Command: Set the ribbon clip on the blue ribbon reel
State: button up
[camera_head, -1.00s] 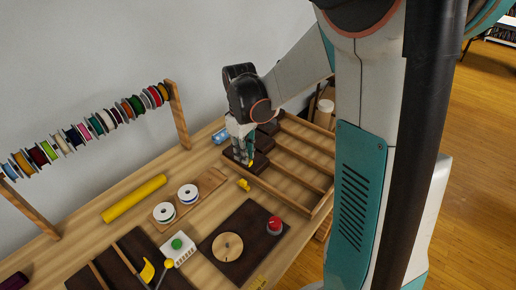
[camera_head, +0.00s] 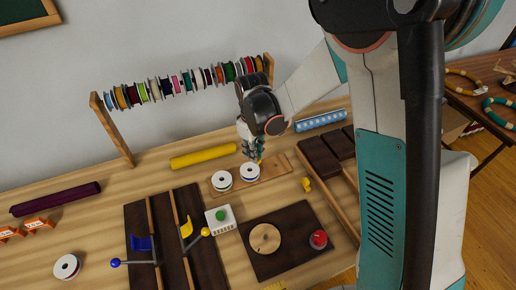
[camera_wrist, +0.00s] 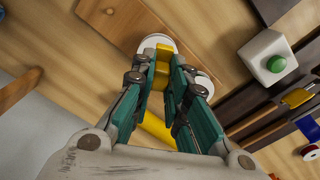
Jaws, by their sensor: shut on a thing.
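My gripper (camera_head: 257,156) is shut on a small yellow ribbon clip (camera_head: 260,161). In the wrist view the clip (camera_wrist: 163,50) sits between the fingertips (camera_wrist: 165,70). The blue ribbon reel (camera_head: 250,173), white-rimmed with a blue-purple core, lies flat on a wooden board just below the gripper. In the wrist view its white rim (camera_wrist: 146,41) shows behind the clip. I cannot tell whether the clip touches it. A second white reel with a green core (camera_head: 222,181) lies beside it on the left.
A yellow roll (camera_head: 204,156) lies behind the board (camera_head: 275,169). Another small yellow piece (camera_head: 307,184) lies to the right. A white box with a green button (camera_head: 220,218) and a dark panel with a red knob (camera_head: 290,245) stand in front. A spool rack (camera_head: 125,135) stands behind.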

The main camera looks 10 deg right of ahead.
aim_at(254, 172)
jog(key=shift+f+b, duration=2.5)
jog(key=shift+f, duration=1.5)
jog(key=o, duration=0.8)
notch_tip(254, 172, up, 12)
jog(key=shift+r, duration=0.1)
